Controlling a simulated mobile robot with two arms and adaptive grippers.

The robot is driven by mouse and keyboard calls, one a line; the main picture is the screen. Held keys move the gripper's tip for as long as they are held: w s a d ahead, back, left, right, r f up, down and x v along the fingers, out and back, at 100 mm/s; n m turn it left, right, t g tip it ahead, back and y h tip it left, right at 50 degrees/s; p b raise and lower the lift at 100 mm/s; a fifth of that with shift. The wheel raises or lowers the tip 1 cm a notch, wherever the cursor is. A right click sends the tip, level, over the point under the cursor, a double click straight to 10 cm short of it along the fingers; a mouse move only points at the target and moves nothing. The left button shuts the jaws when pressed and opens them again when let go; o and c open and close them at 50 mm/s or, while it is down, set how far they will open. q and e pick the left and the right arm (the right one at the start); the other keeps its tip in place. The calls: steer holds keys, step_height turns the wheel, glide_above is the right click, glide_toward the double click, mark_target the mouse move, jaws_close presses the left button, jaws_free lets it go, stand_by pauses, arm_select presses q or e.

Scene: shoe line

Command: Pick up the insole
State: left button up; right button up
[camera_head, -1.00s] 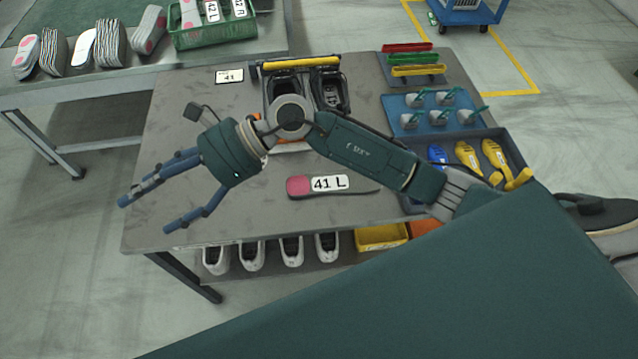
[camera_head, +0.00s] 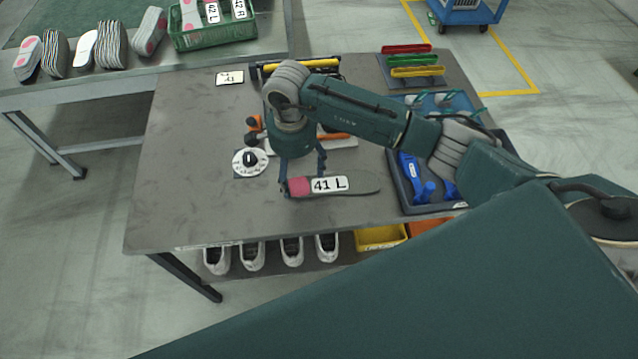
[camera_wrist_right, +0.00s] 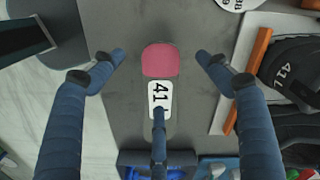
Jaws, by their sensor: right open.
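The insole (camera_head: 358,186) lies flat on the grey table. It is dark with a pink heel and a white label reading 41 L. My right gripper (camera_head: 303,188) points down over the pink heel end, its fingers spread and empty. In the right wrist view the insole (camera_wrist_right: 161,62) lies between the two side fingers of the gripper (camera_wrist_right: 160,58), with a gap on each side. A third finger overlaps the label and hides part of the insole. Whether any finger touches it, I cannot tell. My left gripper is not in view.
A white round disc (camera_head: 240,170) lies left of the gripper. A board with black shoes (camera_wrist_right: 291,75) shows in the wrist view. White shoes (camera_head: 292,250) sit below the table.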

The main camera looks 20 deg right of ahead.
mark_target(299, 188)
steer(key=shift+s+f+p, duration=0.1)
steer(key=shift+f+p, duration=0.2)
steer(key=shift+f, duration=0.15)
step_height(299, 188, down, 4)
steer(key=shift+r+p, duration=0.2)
steer(key=shift+p, duration=0.4)
steer(key=shift+f, duration=0.35)
steer(key=c, duration=1.1)
steer(key=shift+s, duration=0.1)
steer(key=shift+c, duration=0.2)
